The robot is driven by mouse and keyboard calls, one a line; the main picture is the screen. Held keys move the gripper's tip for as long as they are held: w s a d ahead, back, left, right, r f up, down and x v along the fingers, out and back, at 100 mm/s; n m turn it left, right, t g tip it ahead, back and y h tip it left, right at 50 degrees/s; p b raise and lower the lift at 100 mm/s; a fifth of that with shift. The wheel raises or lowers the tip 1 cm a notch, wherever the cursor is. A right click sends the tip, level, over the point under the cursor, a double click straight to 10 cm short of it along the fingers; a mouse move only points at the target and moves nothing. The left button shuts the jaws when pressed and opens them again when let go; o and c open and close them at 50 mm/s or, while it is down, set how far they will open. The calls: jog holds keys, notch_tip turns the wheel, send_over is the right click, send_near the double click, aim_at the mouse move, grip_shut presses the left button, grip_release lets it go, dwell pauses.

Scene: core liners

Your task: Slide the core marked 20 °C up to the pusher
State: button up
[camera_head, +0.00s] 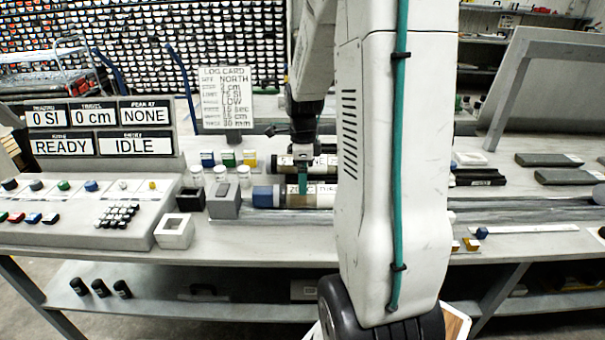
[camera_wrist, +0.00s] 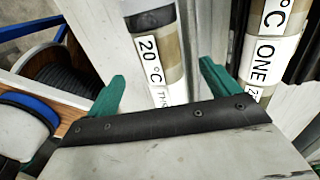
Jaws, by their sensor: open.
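The core marked 20 °C (camera_head: 300,195) lies lengthwise on the bench behind a grey rail, with a blue piece (camera_head: 264,197) at its left end. In the wrist view this core (camera_wrist: 158,60) shows its "20 °C" label and a dark band near the top. My gripper (camera_head: 304,180) is over the core in the head view. In the wrist view its green fingers (camera_wrist: 162,72) are open, one on each side of the core, with visible gaps. Whether they are down at core height is unclear.
Another labelled core (camera_wrist: 264,50) lies parallel to the first, close beside the right finger. A grey block (camera_head: 224,202) and dark box (camera_head: 190,199) stand left of the core. Small jars (camera_head: 220,175) stand behind. My arm hides the bench's middle right.

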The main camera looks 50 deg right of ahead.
jog(key=shift+f, duration=3.9)
jog(key=shift+a, duration=0.1)
grip_shut()
